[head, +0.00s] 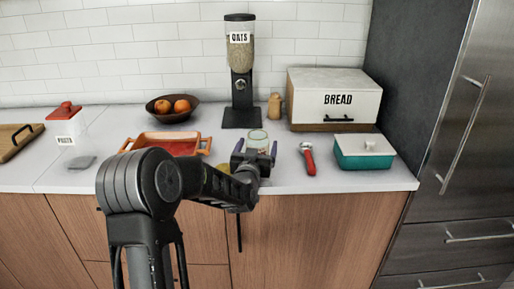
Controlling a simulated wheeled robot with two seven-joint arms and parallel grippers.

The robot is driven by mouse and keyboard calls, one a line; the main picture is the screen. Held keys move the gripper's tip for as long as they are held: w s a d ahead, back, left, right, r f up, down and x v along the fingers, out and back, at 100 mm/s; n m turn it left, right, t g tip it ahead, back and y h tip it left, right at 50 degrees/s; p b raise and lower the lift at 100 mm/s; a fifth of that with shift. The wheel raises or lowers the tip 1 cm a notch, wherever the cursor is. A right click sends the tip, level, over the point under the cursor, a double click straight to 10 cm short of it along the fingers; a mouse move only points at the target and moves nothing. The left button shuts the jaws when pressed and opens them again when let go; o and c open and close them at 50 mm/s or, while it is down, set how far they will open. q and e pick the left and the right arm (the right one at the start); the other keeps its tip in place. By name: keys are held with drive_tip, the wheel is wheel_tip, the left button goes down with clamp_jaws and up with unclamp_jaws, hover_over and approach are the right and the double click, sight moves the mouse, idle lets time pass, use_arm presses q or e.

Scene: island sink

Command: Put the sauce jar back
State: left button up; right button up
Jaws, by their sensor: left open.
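A small clear glass jar with a pale lid (258,135), likely the sauce jar, stands on the white counter near its front edge. My left gripper (256,152) reaches over the front edge at the jar. Its two fingers are apart, one on each side of the jar's lower part, and it is open. I cannot tell whether the fingers touch the glass. The gripper body hides the jar's base. My right gripper is not in view.
An orange baking dish (205,141) with red contents lies left of the jar. A red-handled tool (308,158) and a teal dish (364,159) lie to the right. Behind stand an oats dispenser (241,86), a bread box (335,82) and a fruit bowl (172,116).

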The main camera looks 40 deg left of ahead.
use_arm(q)
drive_tip(key=shift+s+r, duration=0.1)
drive_tip(key=shift+r, duration=0.05)
drive_tip(key=b+v, duration=0.1)
drive_tip(key=v, duration=1.1)
idle(0.5)
